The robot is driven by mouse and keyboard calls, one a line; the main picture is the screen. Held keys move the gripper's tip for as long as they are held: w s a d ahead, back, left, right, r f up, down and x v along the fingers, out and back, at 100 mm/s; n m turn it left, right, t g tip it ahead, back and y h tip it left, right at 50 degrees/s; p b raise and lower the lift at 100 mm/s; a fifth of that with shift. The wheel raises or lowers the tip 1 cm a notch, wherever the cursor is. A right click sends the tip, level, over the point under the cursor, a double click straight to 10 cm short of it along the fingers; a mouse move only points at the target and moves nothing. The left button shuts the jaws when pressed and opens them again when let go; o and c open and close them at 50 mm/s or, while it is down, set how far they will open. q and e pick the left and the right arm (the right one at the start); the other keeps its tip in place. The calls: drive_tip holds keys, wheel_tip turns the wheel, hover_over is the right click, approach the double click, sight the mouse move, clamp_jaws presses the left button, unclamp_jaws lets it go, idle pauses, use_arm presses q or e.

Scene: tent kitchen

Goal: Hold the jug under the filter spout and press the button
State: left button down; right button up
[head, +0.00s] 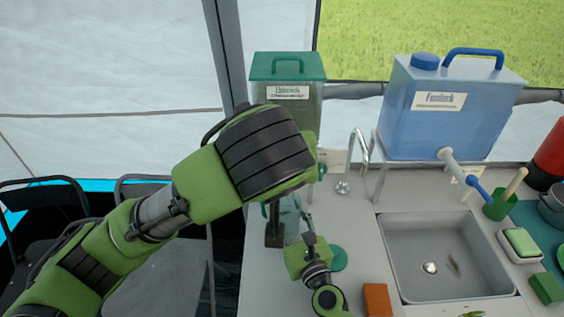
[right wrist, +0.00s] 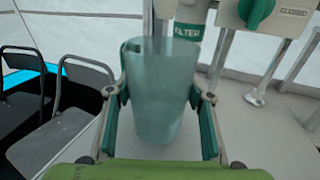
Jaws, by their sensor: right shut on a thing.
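The translucent teal jug (right wrist: 158,105) stands upright between the fingers of my right gripper (head: 300,236), which is shut on it. In the head view the jug (head: 291,210) is partly covered by arm parts. The filter tank (head: 288,66) has a green lid and stands at the back, behind my left arm. A teal band marked FILTER (right wrist: 187,32) shows just behind the jug's rim in the right wrist view. A teal knob (right wrist: 257,10) marked CLOSED is to its right. I cannot make out the button or the spout's outlet. My left wrist crosses before the tank; its gripper is hidden.
A blue water tank (head: 445,105) with a tap stands at the back right. The sink (head: 447,250) is below it. An orange-brown block (head: 377,299) lies by the sink's left edge. Chairs (right wrist: 60,90) stand left of the counter.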

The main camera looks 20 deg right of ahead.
idle(0.3)
drive_tip(key=shift+s+a+b, duration=0.15)
drive_tip(key=shift+s+a, duration=0.1)
drive_tip(key=shift+s, duration=0.6)
drive_tip(key=shift+s+a+b, duration=0.2)
drive_tip(key=shift+s+a, duration=0.05)
drive_tip(key=shift+s, duration=0.6)
drive_tip(key=shift+s+a+b, duration=0.15)
drive_tip(key=shift+s+a, duration=0.1)
drive_tip(key=shift+s, duration=0.6)
drive_tip(key=shift+s+a+b, duration=0.2)
drive_tip(key=shift+s, duration=0.55)
drive_tip(key=shift+s+a+b, duration=0.2)
drive_tip(key=shift+s+b, duration=0.05)
drive_tip(key=shift+s, duration=0.45)
drive_tip(key=shift+s+a+b, duration=0.2)
drive_tip(key=shift+s, duration=0.65)
drive_tip(key=shift+r, duration=0.2)
